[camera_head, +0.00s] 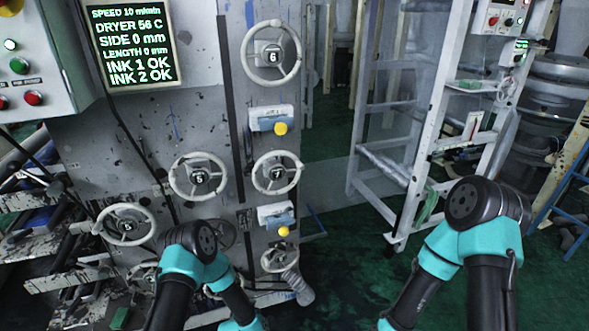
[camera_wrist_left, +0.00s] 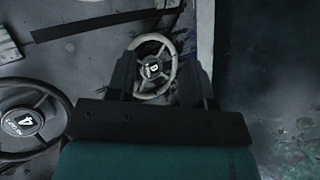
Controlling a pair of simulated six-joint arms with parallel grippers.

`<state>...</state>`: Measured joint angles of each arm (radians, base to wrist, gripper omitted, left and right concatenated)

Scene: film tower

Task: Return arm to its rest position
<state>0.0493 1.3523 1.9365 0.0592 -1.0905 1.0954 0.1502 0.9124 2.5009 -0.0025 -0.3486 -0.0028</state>
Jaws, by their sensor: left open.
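My left gripper (camera_wrist_left: 162,62) shows in the left wrist view as two dark fingers spread apart, open. A small pale handwheel (camera_wrist_left: 153,68) appears between the fingers; whether they touch its rim cannot be told. A larger grey handwheel marked 4 (camera_wrist_left: 22,121) is left of the gripper. In the head view my left arm (camera_head: 196,263) bends in front of the machine's lower part, and its gripper is not visible there. My right arm (camera_head: 487,215) is at the right, with its gripper out of view.
The machine panel carries handwheels marked 5 (camera_head: 199,177), 6 (camera_head: 271,55) and 7 (camera_head: 277,174). A control box (camera_head: 35,65) and display (camera_head: 131,45) are at upper left. A white ladder-like frame (camera_head: 425,140) stands right. Green floor (camera_head: 350,265) is open between the arms.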

